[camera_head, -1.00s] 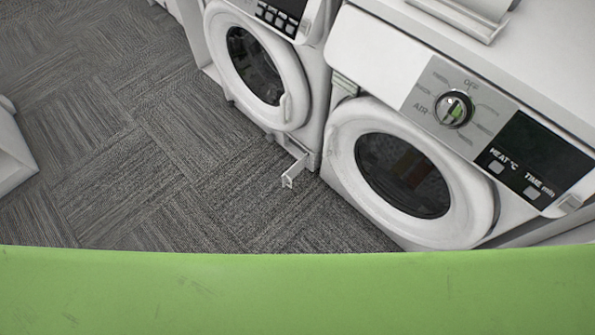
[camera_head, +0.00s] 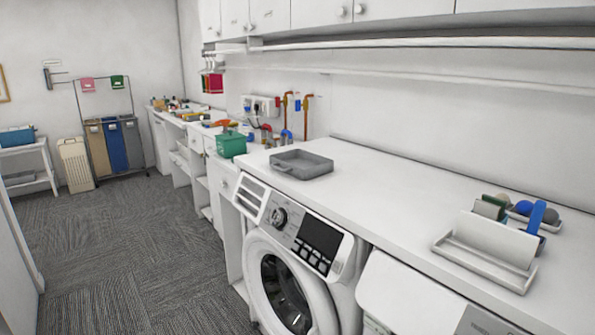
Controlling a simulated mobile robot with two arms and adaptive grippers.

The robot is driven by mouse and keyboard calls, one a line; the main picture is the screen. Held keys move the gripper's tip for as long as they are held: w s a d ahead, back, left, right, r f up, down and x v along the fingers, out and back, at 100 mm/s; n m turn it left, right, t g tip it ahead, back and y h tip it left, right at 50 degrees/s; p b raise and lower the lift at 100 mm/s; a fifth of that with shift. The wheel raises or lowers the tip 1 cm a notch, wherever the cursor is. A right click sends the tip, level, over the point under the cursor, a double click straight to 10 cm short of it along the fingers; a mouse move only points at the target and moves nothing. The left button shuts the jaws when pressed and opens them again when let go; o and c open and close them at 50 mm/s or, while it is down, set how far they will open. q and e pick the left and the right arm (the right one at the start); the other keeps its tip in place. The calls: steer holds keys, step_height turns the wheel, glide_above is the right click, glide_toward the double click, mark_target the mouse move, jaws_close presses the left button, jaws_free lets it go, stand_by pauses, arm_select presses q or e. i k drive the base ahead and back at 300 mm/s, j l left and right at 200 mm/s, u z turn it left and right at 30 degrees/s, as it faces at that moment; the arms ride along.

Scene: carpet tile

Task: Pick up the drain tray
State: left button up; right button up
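A shallow grey rectangular tray (camera_head: 316,172), which looks like the drain tray, lies flat on the white countertop (camera_head: 385,200) above the front-loading washing machine (camera_head: 290,285). It appears empty, with a raised rim around it. A white tray-like piece with an upright panel (camera_head: 492,240) rests further right on the countertop, near its front edge. Neither of my grippers is in view.
A green bin (camera_head: 231,145) stands left of the grey tray, with copper pipes (camera_head: 306,118) behind. Blue and grey items (camera_head: 536,216) sit at right. A rail (camera_head: 420,43) runs under the wall cabinets. The carpet floor (camera_head: 130,250) at left is largely clear.

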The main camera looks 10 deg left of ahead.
mark_target(304, 165)
steer(key=i+j+u, duration=0.1)
steer(key=u, duration=0.35)
steer(key=i+j+u, duration=0.2)
steer(key=u, duration=0.25)
steer(key=i+u, duration=0.15)
steer(key=u, duration=0.3)
